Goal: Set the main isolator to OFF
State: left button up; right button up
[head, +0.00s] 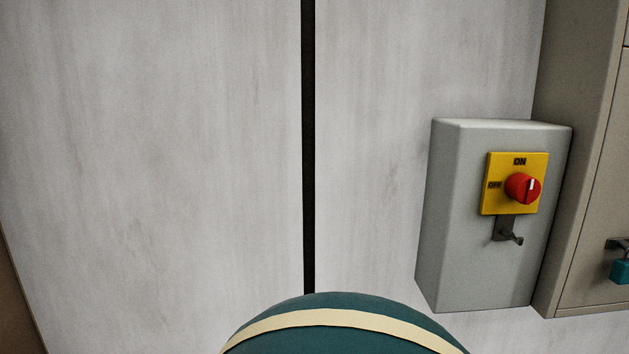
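The main isolator is a grey box (470,215) on the pale wall at the right of the head view. Its front carries a yellow plate (499,204) marked ON at the top and OFF at the left. A red rotary knob (520,188) sits on the plate. The knob's white mark is upright and points up towards ON. A small dark metal hasp or hook (507,231) sticks out just below the plate, with nothing seen hanging on it. Neither of my grippers is in view.
A beige cabinet (575,150) stands close to the right of the isolator box. A teal padlock (621,271) hangs from its latch at the right edge. The pale wall panels (160,150), split by a dark vertical gap (308,150), are bare left of the box.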

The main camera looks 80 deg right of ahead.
aim_at(523, 187)
jog(key=z, duration=3.6)
